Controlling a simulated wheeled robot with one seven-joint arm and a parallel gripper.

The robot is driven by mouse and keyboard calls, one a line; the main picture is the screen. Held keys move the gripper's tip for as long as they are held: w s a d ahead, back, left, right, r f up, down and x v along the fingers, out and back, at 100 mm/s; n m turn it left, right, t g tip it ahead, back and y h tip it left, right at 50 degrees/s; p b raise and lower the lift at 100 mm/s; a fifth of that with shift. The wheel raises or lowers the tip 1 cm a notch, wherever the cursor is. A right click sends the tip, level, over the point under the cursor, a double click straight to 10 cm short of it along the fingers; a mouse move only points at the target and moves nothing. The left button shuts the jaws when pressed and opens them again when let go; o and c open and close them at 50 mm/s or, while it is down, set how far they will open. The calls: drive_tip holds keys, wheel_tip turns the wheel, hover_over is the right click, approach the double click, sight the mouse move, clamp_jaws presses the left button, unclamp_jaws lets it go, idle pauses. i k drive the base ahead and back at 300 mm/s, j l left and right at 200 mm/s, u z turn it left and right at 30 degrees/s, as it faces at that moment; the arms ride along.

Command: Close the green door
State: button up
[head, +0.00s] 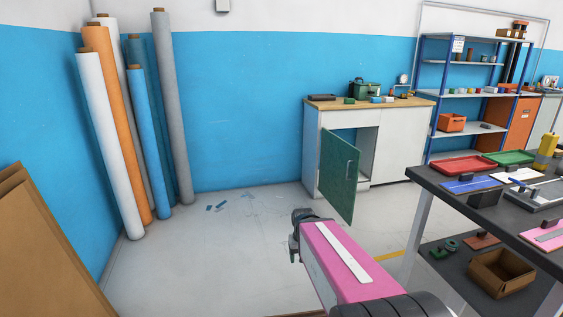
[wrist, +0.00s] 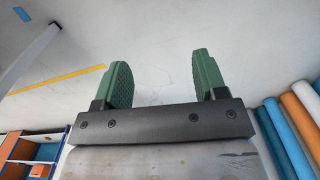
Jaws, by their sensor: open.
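The green door (head: 338,175) is on the left part of a white cabinet (head: 311,150) by the blue wall. It stands open, swung out into the room, with its left edge at the cabinet and its near edge free. A small handle (head: 349,170) is near the free edge. The dark opening (head: 367,152) shows to its right. My pink arm reaches toward the cabinet in the head view, its dark end apart from the door, in front of and below it. My gripper (wrist: 160,78) has green fingers spread apart with nothing between them. The door is not visible in the wrist view.
A dark workbench (head: 425,182) with trays and tools stands at the right, close to my arm. Tall rolls (head: 110,140) lean in the left corner. Brown cardboard sheets (head: 45,250) stand at lower left. The floor (head: 220,255) between is mostly clear.

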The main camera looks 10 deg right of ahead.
sight(340, 161)
drive_tip(key=i+j+z, duration=0.15)
drive_tip(key=i+z, duration=0.25)
drive_tip(key=i+j+z, duration=0.4)
drive_tip(key=l, duration=0.1)
